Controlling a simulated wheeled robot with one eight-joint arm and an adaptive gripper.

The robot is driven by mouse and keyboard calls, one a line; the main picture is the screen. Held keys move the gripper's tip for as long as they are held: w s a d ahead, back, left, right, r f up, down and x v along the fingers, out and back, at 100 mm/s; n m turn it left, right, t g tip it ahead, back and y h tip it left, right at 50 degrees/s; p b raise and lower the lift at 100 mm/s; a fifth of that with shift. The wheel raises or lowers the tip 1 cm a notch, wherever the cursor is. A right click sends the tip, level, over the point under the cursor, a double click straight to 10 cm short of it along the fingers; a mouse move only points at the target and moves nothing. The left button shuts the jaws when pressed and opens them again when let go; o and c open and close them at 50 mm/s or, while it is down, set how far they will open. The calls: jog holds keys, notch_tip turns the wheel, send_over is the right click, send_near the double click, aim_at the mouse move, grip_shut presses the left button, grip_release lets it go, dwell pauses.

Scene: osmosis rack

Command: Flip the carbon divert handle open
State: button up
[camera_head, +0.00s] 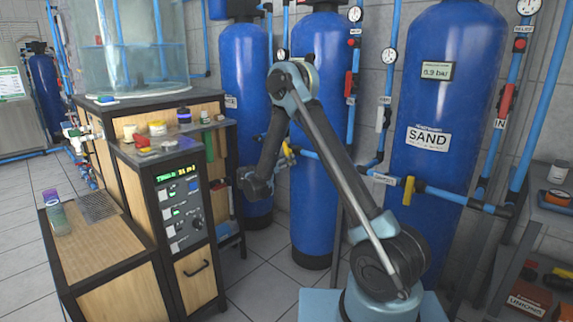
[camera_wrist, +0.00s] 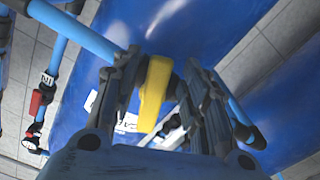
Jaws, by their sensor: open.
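A yellow valve handle (camera_wrist: 153,92) shows in the wrist view at the end of a blue pipe, in front of a blue tank. My gripper (camera_wrist: 160,82) is open, with its dark fingers on either side of the handle. The handle looks closer to the left finger; I cannot tell whether they touch. In the head view, a small yellow handle (camera_head: 287,149) shows beside the middle blue tank, partly hidden near my wrist. My gripper's fingers are hard to make out there. No label reading carbon is legible.
Another yellow handle (camera_head: 408,190) sits on the pipe before the SAND tank (camera_head: 432,110). A wooden cabinet (camera_head: 190,215) with a control panel stands left of my arm. Blue pipes (camera_wrist: 75,30) run close to the fingers. Shelves (camera_head: 545,215) stand at right.

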jog(key=shift+w+d, duration=0.25)
jog(key=shift+w, duration=0.05)
jog(key=shift+c, duration=0.2)
jog(key=shift+a, duration=0.1)
grip_shut()
jog(key=shift+n, duration=0.3)
jog(key=shift+s+d+r+n, duration=0.25)
jog(key=shift+r+n, duration=0.3)
jog(key=shift+n, duration=1.6)
jog(key=shift+s+d+r+n, duration=0.25)
jog(key=shift+r+n, duration=0.3)
jog(key=shift+n, duration=1.65)
jog(key=shift+s+d+r+n, duration=0.15)
jog(key=shift+d+r+n, duration=0.3)
jog(key=shift+n, duration=1.7)
jog(key=shift+a+r, duration=0.1)
